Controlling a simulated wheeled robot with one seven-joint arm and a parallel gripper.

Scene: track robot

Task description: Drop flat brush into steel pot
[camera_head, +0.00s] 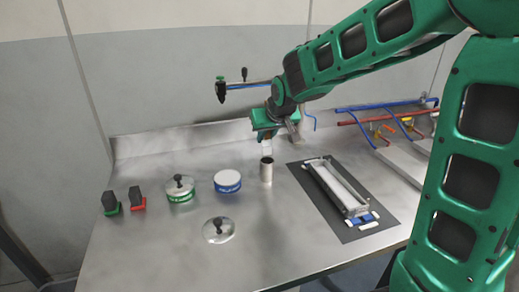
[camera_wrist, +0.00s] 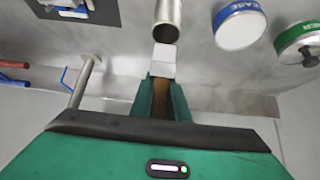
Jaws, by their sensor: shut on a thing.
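The flat brush has a brown handle (camera_wrist: 160,101) and a pale head (camera_wrist: 163,62); its pale end also shows in the head view (camera_head: 267,147). My gripper (camera_wrist: 160,90), also in the head view (camera_head: 266,137), is shut on the brush's handle, with the head pointing down. The steel pot (camera_head: 266,172) is a slim, upright, open cylinder on the bench; its rim shows in the wrist view (camera_wrist: 167,12). The brush head is just above the rim in the head view and just short of it in the wrist view. I cannot tell if they touch.
A blue-banded tin (camera_head: 228,182) and a green-banded tin (camera_head: 180,190) stand left of the pot. A loose knobbed lid (camera_head: 218,230) lies in front. A long tray (camera_head: 338,187) on a dark mat (camera_head: 383,206) is to the right. A post with a blue hook (camera_wrist: 80,82) stands near my gripper.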

